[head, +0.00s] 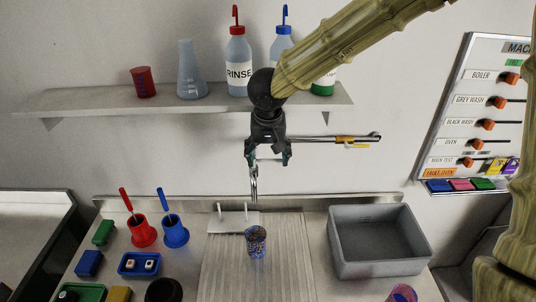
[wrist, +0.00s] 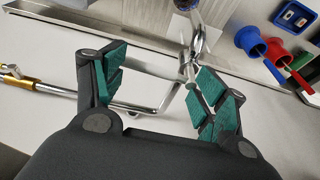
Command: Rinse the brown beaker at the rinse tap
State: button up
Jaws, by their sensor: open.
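A small speckled blue-and-brown beaker (head: 256,243) stands upright on the ribbed drainboard, below the chrome tap spout (head: 254,184). I cannot tell for sure that it is the brown beaker. Part of it shows at the top edge of the wrist view (wrist: 184,5). My gripper (head: 268,160) is open and empty, above and behind the beaker, close to the tap. In the wrist view my gripper (wrist: 165,85) has its green-padded fingers spread, with the chrome tap pipe (wrist: 160,103) beyond them. I cannot tell whether they touch it. A pipe with a brass-coloured part (head: 350,139) runs right.
A grey basin (head: 378,241) stands right of the drainboard (head: 222,270). Another speckled cup (head: 402,293) is at the front right. Red (head: 142,230) and blue (head: 175,232) holders stand left. A shelf (head: 120,104) with bottles is above. A labelled switch panel (head: 485,110) is at right.

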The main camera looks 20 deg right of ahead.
jog(key=shift+d+f, duration=0.1)
jog(key=c, duration=0.6)
jog(key=shift+s, duration=0.1)
jog(key=shift+c, duration=1.5)
jog(key=shift+f, duration=0.1)
jog(key=shift+c, duration=0.9)
